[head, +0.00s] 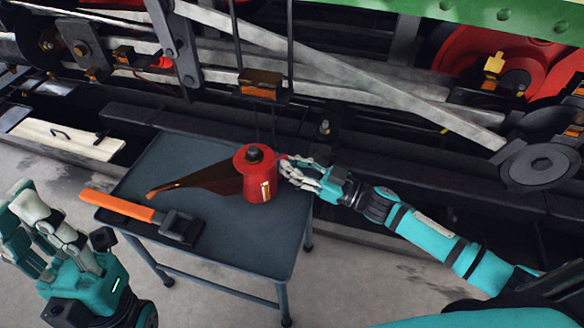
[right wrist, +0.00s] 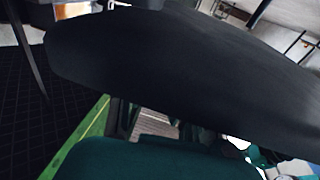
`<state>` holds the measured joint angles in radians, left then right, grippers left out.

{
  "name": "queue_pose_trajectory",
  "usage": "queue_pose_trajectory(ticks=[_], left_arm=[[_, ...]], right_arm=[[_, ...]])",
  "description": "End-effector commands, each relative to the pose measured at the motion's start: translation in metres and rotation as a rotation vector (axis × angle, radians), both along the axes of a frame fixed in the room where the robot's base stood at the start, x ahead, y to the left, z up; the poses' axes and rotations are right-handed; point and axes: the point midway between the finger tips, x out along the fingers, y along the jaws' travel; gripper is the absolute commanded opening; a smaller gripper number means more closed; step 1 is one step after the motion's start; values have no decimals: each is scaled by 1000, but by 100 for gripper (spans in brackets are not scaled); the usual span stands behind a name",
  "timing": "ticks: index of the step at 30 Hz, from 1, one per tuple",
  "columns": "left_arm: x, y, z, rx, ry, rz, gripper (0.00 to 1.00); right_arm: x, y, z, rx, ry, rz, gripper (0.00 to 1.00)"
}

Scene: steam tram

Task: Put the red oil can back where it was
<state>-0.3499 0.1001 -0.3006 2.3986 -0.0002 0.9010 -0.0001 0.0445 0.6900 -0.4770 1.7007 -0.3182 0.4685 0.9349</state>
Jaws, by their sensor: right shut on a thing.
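The red oil can (head: 261,180), with a dark cap and a long brown spout pointing left, is upright over the right part of a small grey-blue table (head: 225,240). I cannot tell whether its base touches the tabletop. My right gripper (head: 290,170) is shut on the can at its right side; the fingers partly hide that side. My left gripper (head: 38,218) is open and empty, left of the table and apart from the can. The right wrist view is mostly filled by a large dark shape, and the can cannot be made out there.
The tram's rods and wheels (head: 545,160) run behind the table. A pale board (head: 65,138) with a dark handle is at left. The tabletop's front right is clear.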

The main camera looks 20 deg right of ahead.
Motion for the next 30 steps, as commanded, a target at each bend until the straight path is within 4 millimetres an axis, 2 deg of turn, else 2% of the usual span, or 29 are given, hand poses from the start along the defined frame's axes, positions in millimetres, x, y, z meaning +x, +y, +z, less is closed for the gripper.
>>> queue_pose_trajectory(ticks=[7, 8, 9, 12, 13, 22, 26, 30], left_arm=[[0, 0, 0, 0, 1, 0, 0], [0, 0, 0, 0, 1, 0, 0], [0, 0, 0, 0, 1, 0, 0], [0, 0, 0, 0, 1, 0, 0], [0, 0, 0, 0, 1, 0, 0], [0, 0, 2, 0, 1, 0, 0], [0, 0, 7, 0, 1, 0, 0], [0, 0, 15, 0, 0, 0, 0]], right_arm=[[0, 1, 0, 5, -2, 2, 0], [0, 0, -1, 0, 0, 1, 12], [0, 0, -1, 0, 0, 1, 17], [0, 0, -1, 0, 0, 1, 30], [0, 0, -1, 0, 0, 1, 31], [0, 0, 3, 0, -1, 1, 31], [-11, -11, -1, 0, 6, 0, 31], [-31, -33, -4, -1, 8, 0, 31]])
